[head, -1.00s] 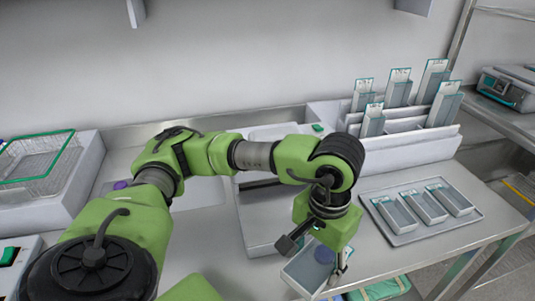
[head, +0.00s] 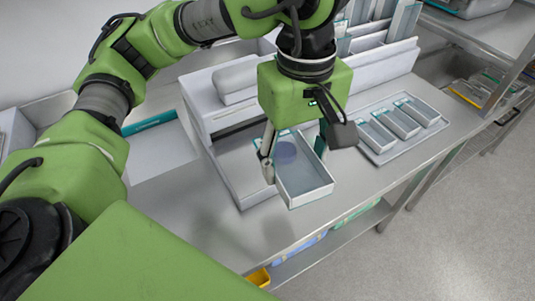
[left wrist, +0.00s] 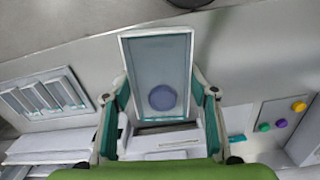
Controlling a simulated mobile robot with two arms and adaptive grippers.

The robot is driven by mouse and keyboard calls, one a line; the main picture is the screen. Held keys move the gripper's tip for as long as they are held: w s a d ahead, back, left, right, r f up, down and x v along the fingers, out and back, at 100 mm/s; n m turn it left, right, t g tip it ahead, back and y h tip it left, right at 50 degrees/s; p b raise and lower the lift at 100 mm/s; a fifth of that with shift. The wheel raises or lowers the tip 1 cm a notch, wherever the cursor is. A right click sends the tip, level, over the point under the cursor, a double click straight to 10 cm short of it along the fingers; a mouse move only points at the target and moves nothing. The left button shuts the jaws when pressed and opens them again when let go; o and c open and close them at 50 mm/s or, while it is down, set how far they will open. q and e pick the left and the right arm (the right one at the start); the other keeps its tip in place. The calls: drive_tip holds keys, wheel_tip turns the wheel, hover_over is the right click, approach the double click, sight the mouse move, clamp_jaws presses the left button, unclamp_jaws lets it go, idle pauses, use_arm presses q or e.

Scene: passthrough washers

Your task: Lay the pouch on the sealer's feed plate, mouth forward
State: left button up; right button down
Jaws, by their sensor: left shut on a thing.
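The pouch (head: 308,183) is a clear, pale-edged rectangle with a blue-purple disc inside. My left gripper (head: 295,163) is shut on it, one finger at each side, and holds it nearly flat. In the left wrist view the pouch (left wrist: 157,55) extends out from between the fingers (left wrist: 160,108), its far end free. The white sealer (head: 205,100) stands left of the gripper, its feed plate (head: 232,160) in front of its slot. The pouch is at the plate's right side in the picture and partly overlaps it; contact cannot be told. My right gripper is out of view.
A tray (head: 378,153) with several pouches lies to the right. A white rack (head: 375,75) of upright pouches stands behind it. A white sheet with a teal strip (head: 155,126) lies left of the sealer. The table's front edge is close below the pouch.

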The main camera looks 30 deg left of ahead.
use_arm(q)
drive_tip(key=shift+s+d+r+n, duration=0.15)
drive_tip(key=shift+s+r+n, duration=0.1)
drive_tip(key=shift+r+n, duration=0.35)
drive_tip(key=w+a+f, duration=0.1)
drive_tip(key=w+a, duration=0.1)
drive_tip(key=w+a+f+p, duration=0.1)
drive_tip(key=w+a, duration=0.1)
drive_tip(key=w+a+f+p, duration=0.1)
drive_tip(key=w+a, duration=0.1)
drive_tip(key=shift+a+f, duration=0.2)
drive_tip(key=w+a+f, duration=0.1)
drive_tip(key=w+f+p, duration=0.1)
drive_tip(key=f, duration=0.1)
drive_tip(key=w+a+f, duration=0.1)
drive_tip(key=f, duration=0.1)
drive_tip(key=shift+a, duration=0.3)
drive_tip(key=shift+w+a+f, duration=0.15)
drive_tip(key=shift+f, duration=0.1)
drive_tip(key=f, duration=0.1)
drive_tip(key=f+p, duration=0.2)
drive_tip(key=shift+w+a, duration=0.2)
drive_tip(key=shift+a, duration=0.05)
drive_tip(key=shift+f, duration=0.6)
drive_tip(key=o, duration=1.1)
drive_tip(key=shift+c, duration=0.2)
drive_tip(key=shift+r, duration=0.1)
